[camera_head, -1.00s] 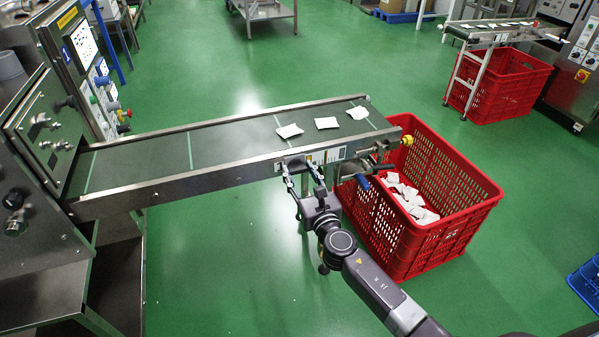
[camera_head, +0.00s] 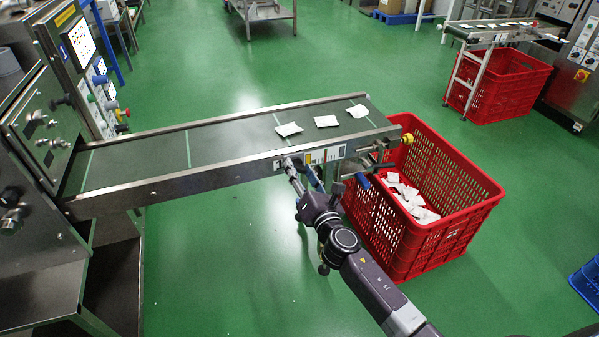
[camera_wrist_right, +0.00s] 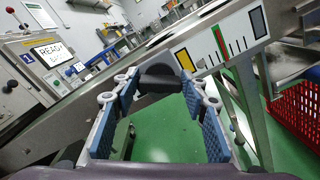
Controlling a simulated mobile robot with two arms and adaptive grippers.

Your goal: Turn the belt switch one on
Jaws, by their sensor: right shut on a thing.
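The belt switch (camera_wrist_right: 158,77) is a black knob on the side rail of the near conveyor. In the wrist view it sits between the blue-padded fingers of my right gripper (camera_wrist_right: 160,100), which is shut on it at the fingertips. In the head view my right gripper (camera_head: 297,168) reaches up to the near side of the conveyor and hides the knob. The conveyor belt (camera_head: 235,143) is dark green and carries several white teabag packets (camera_head: 326,121) near its right end. The knob's exact setting is hard to tell. My left gripper is not in view.
A red crate (camera_head: 464,206) holding white packets stands under the belt's right end. A steel machine (camera_head: 50,130) with buttons is at the left. A scale label (camera_wrist_right: 229,47) is beside the knob. A second conveyor (camera_head: 497,30) and crate are at the back right. Green floor is clear between.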

